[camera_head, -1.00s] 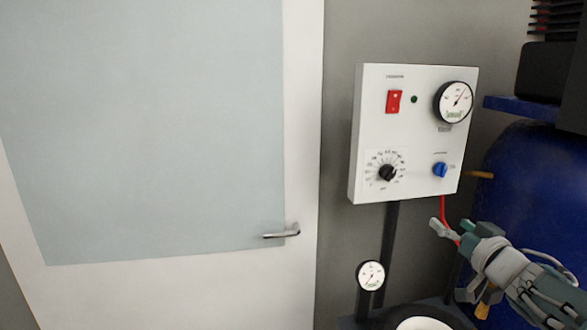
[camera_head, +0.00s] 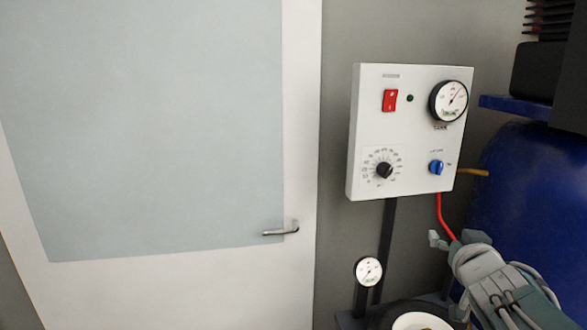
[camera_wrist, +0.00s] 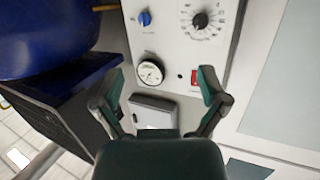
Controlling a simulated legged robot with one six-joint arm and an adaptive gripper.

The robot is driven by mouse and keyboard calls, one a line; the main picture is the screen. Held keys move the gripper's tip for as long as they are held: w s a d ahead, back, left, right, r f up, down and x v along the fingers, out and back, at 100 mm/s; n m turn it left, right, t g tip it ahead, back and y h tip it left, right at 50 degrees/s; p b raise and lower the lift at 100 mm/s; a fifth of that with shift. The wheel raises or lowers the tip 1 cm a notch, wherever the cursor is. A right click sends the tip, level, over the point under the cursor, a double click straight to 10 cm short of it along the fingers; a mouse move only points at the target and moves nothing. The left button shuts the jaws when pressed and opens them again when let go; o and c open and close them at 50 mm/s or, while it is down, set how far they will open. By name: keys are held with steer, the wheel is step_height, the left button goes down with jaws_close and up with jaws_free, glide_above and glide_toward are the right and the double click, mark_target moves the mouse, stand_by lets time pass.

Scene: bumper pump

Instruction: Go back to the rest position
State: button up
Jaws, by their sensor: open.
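My gripper (camera_head: 455,240) is at the lower right of the head view, below the white control panel (camera_head: 408,130) and in front of a red hose (camera_head: 443,215). In the wrist view its two fingers stand wide apart (camera_wrist: 160,95) with nothing between them. The panel, seen upside down there, lies beyond the fingers. It carries a red switch (camera_head: 390,100), a round gauge (camera_head: 449,101), a black dial (camera_head: 384,171) and a blue knob (camera_head: 436,167). The gripper appears apart from the panel.
A large blue tank (camera_head: 525,180) stands on the right, beside the panel. A small gauge (camera_head: 368,271) and a wheel (camera_head: 420,320) sit below the panel. A closed door (camera_head: 150,130) with a lever handle (camera_head: 280,231) fills the left.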

steer(key=s+a+f+n+g+y, duration=0.1)
steer(key=s+a+f+g, duration=0.4)
steer(key=s, duration=0.5)
steer(key=s+a+f+n+g+y, duration=0.1)
steer(key=s+a+f+g+y, duration=0.1)
steer(key=s+a+f+g, duration=0.2)
steer(key=s+a+f, duration=0.3)
steer(key=s+a, duration=0.1)
steer(key=s, duration=0.2)
steer(key=shift+s+a+f+n+g, duration=0.15)
steer(key=shift+a+f+n+g, duration=0.15)
steer(key=shift+g, duration=0.1)
stand_by(0.4)
